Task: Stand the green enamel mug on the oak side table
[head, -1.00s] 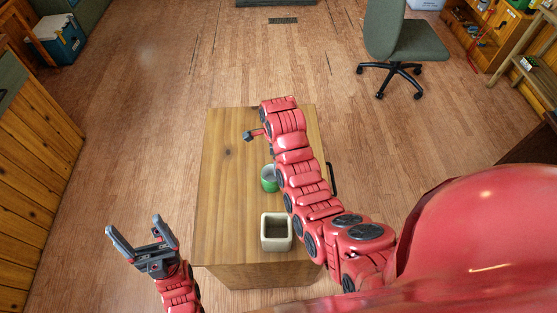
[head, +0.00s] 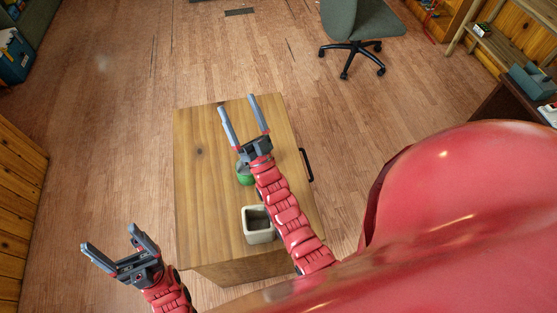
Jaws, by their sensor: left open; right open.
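The green enamel mug (head: 244,179) stands on the oak side table (head: 205,190), partly hidden behind my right arm and gripper. Its pale inside shows a little at the top. My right gripper (head: 245,108) is open and empty over the table, its fingers pointing to the far edge, beyond the mug in the picture. My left gripper (head: 109,238) is open and empty, to the left of the table's near left corner and apart from it.
A square cream pot (head: 258,225) stands on the table nearer me than the mug, close to my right arm. A dark handle (head: 306,165) sticks out on the table's right side. An office chair (head: 352,40) stands beyond. The table's left half is clear.

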